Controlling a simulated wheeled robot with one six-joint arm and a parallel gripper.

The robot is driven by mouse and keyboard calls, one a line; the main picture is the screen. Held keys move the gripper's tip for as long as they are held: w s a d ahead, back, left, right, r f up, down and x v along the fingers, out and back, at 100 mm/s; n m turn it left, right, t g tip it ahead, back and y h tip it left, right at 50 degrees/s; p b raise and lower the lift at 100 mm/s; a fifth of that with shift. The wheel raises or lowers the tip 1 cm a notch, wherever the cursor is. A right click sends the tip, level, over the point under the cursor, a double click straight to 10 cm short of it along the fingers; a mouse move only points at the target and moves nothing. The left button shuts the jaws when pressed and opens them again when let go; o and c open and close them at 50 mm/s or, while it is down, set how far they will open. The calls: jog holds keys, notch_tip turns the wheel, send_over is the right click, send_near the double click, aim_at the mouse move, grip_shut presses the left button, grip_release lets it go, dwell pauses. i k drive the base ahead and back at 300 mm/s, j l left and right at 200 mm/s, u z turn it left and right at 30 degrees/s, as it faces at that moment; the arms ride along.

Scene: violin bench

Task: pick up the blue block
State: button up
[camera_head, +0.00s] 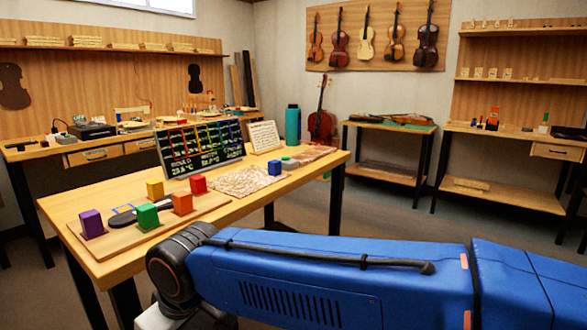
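The blue block (274,168) sits on the table at the right end of a rough, light-coloured mat (238,182). It is a small upright cube, and nothing covers it. My blue arm crosses the lower right of the head view, in front of the table. My gripper is not visible; only the arm's links and a dark joint show at the table's near edge. A purple block (91,223), green block (147,216), orange block (182,203), yellow block (155,190) and red block (198,184) stand to the left.
The table (222,217) has a wooden board (112,240) under the blocks at left. A dark display panel (201,148) stands behind them. A framed card (264,137) and a teal bottle (292,125) stand behind the blue block. Clear tabletop lies in front of the mat.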

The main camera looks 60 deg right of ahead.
aim_at(274, 167)
jog(key=z, duration=1.55)
